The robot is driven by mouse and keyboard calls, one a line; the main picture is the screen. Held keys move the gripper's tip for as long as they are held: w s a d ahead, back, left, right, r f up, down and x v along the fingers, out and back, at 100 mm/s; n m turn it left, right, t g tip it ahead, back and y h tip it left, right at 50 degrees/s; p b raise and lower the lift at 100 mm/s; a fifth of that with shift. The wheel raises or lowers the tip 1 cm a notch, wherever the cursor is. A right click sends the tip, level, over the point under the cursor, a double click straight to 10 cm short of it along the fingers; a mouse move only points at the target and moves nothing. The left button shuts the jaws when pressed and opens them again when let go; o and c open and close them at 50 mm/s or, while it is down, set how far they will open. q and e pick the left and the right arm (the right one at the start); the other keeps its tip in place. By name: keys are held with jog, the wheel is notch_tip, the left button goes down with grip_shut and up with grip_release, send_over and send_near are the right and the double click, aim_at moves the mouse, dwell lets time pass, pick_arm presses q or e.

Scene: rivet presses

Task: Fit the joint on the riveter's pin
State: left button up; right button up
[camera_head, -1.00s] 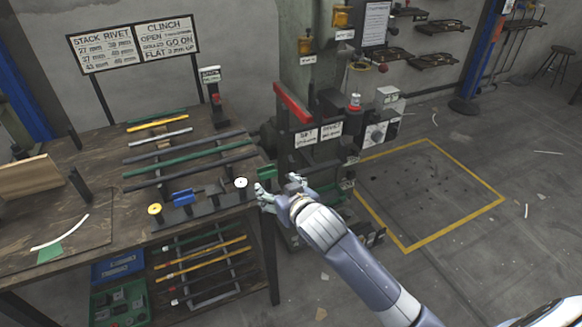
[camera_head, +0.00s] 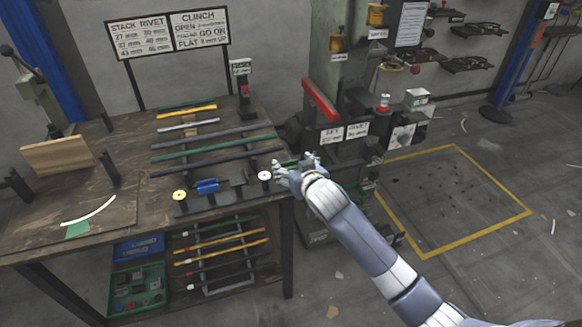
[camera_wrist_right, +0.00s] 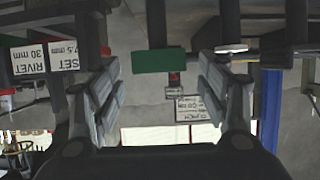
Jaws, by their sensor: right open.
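The riveter (camera_head: 340,95) is the grey-green press with a red lever (camera_head: 320,100), right of the workbench. My right gripper (camera_head: 296,163) is open in front of the press, just past the bench's right edge. In the right wrist view its two fingers stand apart, with a green block (camera_wrist_right: 158,60) seen between them at the end of a dark post. I cannot tell whether the block is within the fingers or beyond them. Neither finger visibly touches it. I cannot clearly make out the joint or the pin. My left gripper is not in view.
The workbench (camera_head: 130,195) holds several long bars, a blue block (camera_head: 207,187), a yellow disc (camera_head: 180,195) and a white disc (camera_head: 264,176) close to my right gripper.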

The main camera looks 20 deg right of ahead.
jog(key=shift+x, duration=1.1)
jog(key=shift+c, duration=0.3)
jog(key=c, duration=1)
jog(key=shift+o, duration=0.2)
